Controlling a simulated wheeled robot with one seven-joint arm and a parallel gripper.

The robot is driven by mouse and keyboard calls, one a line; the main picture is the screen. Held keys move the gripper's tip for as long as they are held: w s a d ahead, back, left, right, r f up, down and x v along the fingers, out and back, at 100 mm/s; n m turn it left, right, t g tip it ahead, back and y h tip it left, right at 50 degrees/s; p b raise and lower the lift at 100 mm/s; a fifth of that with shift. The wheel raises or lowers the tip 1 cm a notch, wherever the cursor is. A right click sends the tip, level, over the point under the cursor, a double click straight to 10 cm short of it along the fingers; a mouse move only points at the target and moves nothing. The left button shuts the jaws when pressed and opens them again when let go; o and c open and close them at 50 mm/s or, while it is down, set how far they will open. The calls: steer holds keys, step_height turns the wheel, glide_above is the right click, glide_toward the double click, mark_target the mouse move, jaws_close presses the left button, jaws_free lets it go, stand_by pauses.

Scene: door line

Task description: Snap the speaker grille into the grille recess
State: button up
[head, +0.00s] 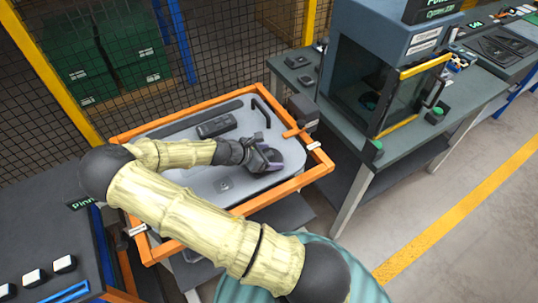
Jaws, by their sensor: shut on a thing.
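A grey door panel (205,178) lies in an orange frame (318,170). My gripper (266,157) reaches over its right part, low above or at the surface. It is shut on a dark round piece, which looks like the speaker grille (272,167). The gripper covers part of the grille. The grille recess cannot be made out; the gripper and grille may hide it. Whether the grille touches the panel, sits flat or is tilted cannot be told from this view.
A dark switch-like part (217,126) and a black handle strip (268,112) are at the panel's far side. A grey-blue cabinet (375,75) stands on a bench (330,100) at right. A mesh fence (220,50) runs behind. The floor at lower right is clear.

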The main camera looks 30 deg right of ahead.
steer(key=shift+f, duration=0.85)
stand_by(1.4)
